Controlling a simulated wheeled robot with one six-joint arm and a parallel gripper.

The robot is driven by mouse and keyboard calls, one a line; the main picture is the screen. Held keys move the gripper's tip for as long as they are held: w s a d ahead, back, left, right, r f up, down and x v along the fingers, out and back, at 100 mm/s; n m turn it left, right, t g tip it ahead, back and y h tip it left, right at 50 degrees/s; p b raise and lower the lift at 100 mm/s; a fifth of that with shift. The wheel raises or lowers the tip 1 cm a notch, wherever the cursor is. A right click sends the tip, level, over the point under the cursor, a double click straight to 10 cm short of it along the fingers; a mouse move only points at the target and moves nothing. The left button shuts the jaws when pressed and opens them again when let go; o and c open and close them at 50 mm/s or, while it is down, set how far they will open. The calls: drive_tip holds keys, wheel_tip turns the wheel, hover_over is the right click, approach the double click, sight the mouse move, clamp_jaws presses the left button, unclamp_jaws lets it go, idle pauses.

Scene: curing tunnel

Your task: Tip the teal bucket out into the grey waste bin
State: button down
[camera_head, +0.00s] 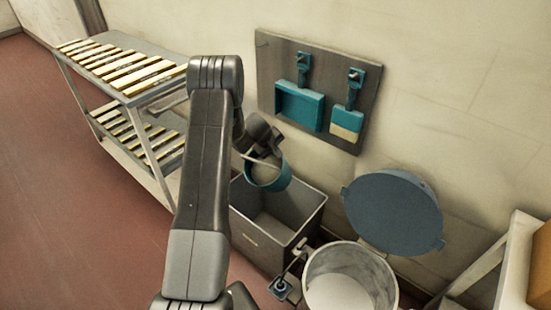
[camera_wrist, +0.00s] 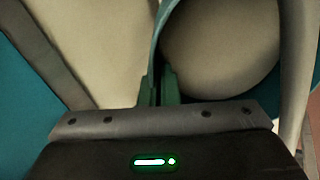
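The teal bucket (camera_head: 268,184) hangs in the air over the back left part of the grey waste bin (camera_head: 258,246), and looks roughly upright or slightly tilted. Its inside looks pale; I cannot tell whether that is contents or the bottom. My gripper (camera_head: 264,154) is at the bucket's upper edge. In the wrist view my gripper's fingers (camera_wrist: 160,88) are close together at the teal bucket's rim (camera_wrist: 157,45) and appear shut on it. The grey bin is rectangular and open-topped; the part of its inside that shows looks empty. My arm hides its left side.
A round white drum (camera_head: 315,262) stands right of the bin, with a blue round lid (camera_head: 395,212) leaning on the wall. A wall board (camera_head: 270,60) holds a teal dustpan (camera_head: 299,105) and brush (camera_head: 347,118). A slatted rack cart (camera_head: 150,112) stands left.

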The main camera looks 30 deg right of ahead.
drive_tip(key=shift+s+a+h+b, duration=0.1)
drive_tip(key=shift+a+h+b, duration=0.35)
drive_tip(key=shift+b, duration=4.55)
drive_tip(key=h+b, duration=0.2)
drive_tip(key=b, duration=0.6)
drive_tip(key=r+t+h+b, duration=0.1)
drive_tip(key=b, duration=0.7)
drive_tip(key=shift+s+a+r+h, duration=0.1)
drive_tip(key=shift+a+r+h, duration=0.05)
drive_tip(key=shift+r+h, duration=0.15)
drive_tip(key=a+h+b, duration=0.1)
drive_tip(key=b, duration=0.5)
drive_tip(key=shift+s+r+t, duration=0.1)
drive_tip(key=shift+t, duration=0.2)
drive_tip(key=shift+s+a+r+t+h+b, duration=0.1)
drive_tip(key=shift+s+a+t+h+b, duration=0.3)
drive_tip(key=shift+a+h, duration=1.3)
drive_tip(key=shift+s+a+r+t+h+b, duration=0.15)
drive_tip(key=shift+s+a+t+h, duration=0.5)
drive_tip(key=shift+a+h, duration=1.05)
drive_tip(key=shift+s+a+t+h+b, duration=0.25)
drive_tip(key=shift+s+a+t+h, duration=0.25)
drive_tip(key=shift+a+h, duration=1.2)
drive_tip(key=shift+a+y, duration=0.25)
